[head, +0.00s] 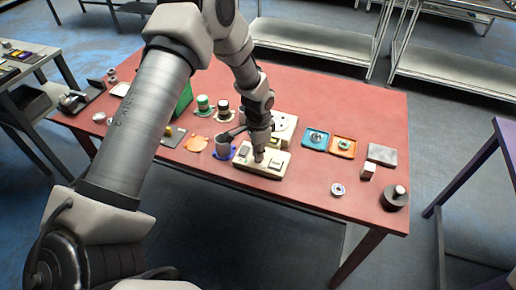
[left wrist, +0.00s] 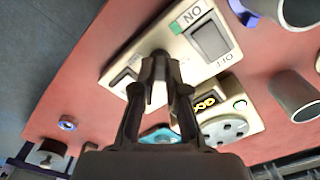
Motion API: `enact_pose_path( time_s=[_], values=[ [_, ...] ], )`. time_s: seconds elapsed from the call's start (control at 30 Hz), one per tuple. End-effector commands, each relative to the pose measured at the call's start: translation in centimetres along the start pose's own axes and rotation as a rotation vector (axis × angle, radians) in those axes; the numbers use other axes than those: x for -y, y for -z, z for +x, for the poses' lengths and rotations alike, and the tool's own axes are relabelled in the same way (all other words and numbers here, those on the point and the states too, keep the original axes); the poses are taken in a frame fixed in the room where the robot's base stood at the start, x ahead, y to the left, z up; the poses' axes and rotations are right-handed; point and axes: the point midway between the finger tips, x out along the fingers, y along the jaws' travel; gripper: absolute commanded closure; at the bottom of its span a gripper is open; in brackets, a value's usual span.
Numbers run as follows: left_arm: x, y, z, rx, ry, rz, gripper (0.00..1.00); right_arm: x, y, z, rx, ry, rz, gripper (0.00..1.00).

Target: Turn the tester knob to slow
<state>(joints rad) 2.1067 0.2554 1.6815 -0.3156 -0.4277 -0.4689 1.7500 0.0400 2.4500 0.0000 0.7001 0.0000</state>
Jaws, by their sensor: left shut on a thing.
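A cream tester panel (head: 277,170) lies near the front middle of the red table. It carries a rocker switch marked ON and OFF (left wrist: 210,40) and a second switch (left wrist: 124,82). My left gripper (head: 259,154) points down onto the panel's middle. In the left wrist view its fingers (left wrist: 163,78) are closed around a small dark knob (left wrist: 160,54) between the two switches. The fingers hide most of the knob, and its pointer and slow mark cannot be read. My right gripper is not in view.
A second cream device (head: 287,125) with a lit display (left wrist: 204,104) stands just behind the panel. Blue (head: 316,140) and orange (head: 342,147) trays lie to the right.

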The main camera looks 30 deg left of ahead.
Motion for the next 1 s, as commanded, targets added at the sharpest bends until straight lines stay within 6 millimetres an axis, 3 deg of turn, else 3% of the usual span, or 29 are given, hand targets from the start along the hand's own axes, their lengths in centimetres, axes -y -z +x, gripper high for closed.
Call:
enact_pose_path(
  time_s=[0.6,1.0],
  values=[
    [-0.3,-0.3,0.2,0.012,-0.004,-0.563,1.00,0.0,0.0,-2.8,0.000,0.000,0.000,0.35],
    [-0.3,-0.3,0.3,0.012,-0.003,-0.760,1.00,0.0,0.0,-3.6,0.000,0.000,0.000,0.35]
  ],
)
